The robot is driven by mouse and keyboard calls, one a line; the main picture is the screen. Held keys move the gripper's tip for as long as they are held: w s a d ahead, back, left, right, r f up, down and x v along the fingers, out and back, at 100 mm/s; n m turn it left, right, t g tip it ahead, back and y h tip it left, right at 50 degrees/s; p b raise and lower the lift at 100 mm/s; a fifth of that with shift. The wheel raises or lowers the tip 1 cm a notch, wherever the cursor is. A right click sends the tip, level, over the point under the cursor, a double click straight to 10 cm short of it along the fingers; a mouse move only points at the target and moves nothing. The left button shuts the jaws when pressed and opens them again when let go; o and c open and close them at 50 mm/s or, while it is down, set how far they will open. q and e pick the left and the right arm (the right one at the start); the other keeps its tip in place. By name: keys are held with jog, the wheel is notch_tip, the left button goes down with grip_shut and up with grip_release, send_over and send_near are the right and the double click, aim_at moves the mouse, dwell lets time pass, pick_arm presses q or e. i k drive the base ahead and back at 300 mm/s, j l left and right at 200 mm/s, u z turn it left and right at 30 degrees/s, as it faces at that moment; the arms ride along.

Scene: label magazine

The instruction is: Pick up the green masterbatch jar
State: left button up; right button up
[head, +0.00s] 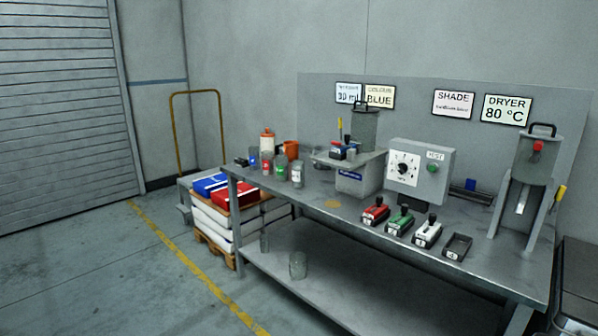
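The jar with a green label (281,171) looks like the green masterbatch jar. It stands upright between a jar with a red label (266,164) and a jar with a white label (297,176). A jar with a blue label (253,158) is at the left of the row. Neither of my grippers is in view, and nothing touches the jars.
A white-and-orange bottle (267,141) and an orange container (291,149) stand behind the jars. A grey machine (357,176) and a control box (420,168) stand to the right. A loaded pallet (215,235) is left of the bench.

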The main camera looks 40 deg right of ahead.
aim_at(282, 159)
jog(key=i+l+z, duration=0.1)
jog(key=i+z, duration=0.2)
jog(key=z, duration=0.15)
jog(key=i+z, duration=0.3)
jog(key=z, duration=0.15)
jog(key=i+z, duration=0.3)
jog(key=z, duration=0.15)
jog(key=i+j+z, duration=0.45)
jog(key=i+j, duration=0.8)
